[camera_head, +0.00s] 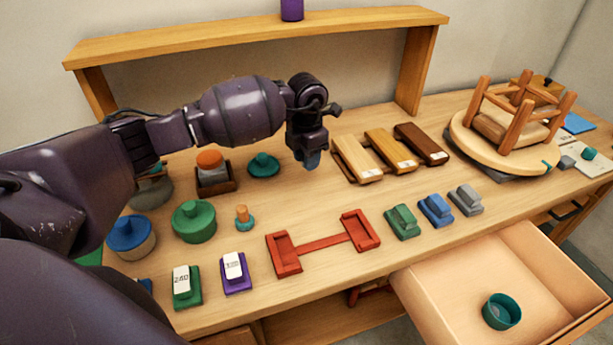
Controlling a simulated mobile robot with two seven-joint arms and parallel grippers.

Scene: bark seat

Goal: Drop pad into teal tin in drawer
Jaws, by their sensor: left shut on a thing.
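My left gripper (309,148) hangs fingers down above the middle of the bench, between the teal lid and the wooden blocks. It is shut on a small blue-grey pad (312,161), mostly hidden by the fingers. The teal tin (502,311) is round and open at the top, and stands inside the drawer (436,297). The drawer is pulled out at the lower right, well to the right of and below my left gripper. My right gripper is not in view.
Several sanding blocks, including a green one (402,222), stand near the front edge. A red clamp frame (323,244) lies at centre front. An upturned stool (505,130) rests at the right. A wooden shelf (260,37) spans the back. The drawer is otherwise clear.

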